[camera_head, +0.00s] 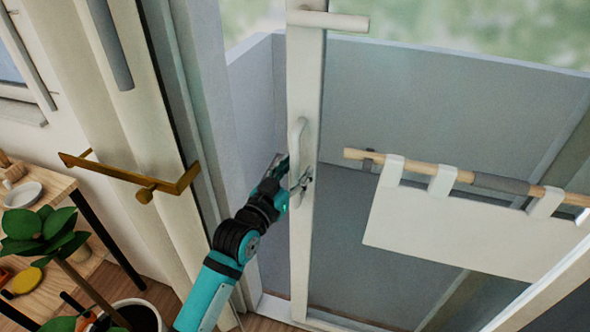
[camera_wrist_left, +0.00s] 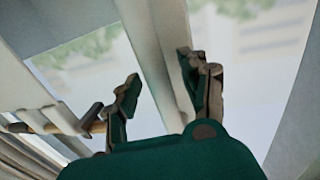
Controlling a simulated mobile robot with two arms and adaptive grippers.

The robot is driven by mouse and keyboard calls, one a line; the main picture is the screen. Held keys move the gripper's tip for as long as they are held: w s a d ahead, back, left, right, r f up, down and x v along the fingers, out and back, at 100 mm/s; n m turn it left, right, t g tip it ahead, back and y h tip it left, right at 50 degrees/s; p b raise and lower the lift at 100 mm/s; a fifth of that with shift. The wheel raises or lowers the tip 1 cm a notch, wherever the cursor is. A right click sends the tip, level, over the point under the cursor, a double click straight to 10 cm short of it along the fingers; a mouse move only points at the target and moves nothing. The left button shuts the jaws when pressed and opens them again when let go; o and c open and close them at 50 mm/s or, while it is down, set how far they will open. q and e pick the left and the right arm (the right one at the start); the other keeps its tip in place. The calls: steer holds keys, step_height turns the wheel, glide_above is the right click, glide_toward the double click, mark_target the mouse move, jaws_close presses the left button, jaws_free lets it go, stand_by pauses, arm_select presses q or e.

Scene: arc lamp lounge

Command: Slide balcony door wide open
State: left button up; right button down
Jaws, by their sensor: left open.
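The balcony door (camera_head: 305,90) is a glass panel with a pale frame. It stands partly open, with a gap between its upright edge and the wall frame on the left. A pale handle (camera_head: 298,140) sits on that upright. My left gripper (camera_head: 284,168) is at the door's edge just below the handle, on the gap side. In the left wrist view the gripper (camera_wrist_left: 158,85) has its two fingers spread, with the pale door upright (camera_wrist_left: 150,60) showing behind and between them. I cannot tell whether a finger touches the door. My right gripper is not in view.
A wooden rod (camera_head: 450,172) with a white hanging cloth (camera_head: 470,230) crosses the door glass on the right. A brass rail (camera_head: 130,175) juts from the left wall. A potted plant (camera_head: 45,235) and a wooden shelf (camera_head: 50,190) stand at lower left.

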arm_select(q)
jaws_close()
steer(key=shift+w+d+f, duration=0.1)
steer(key=shift+w+f, duration=0.05)
steer(key=shift+f, duration=0.05)
stand_by(0.4)
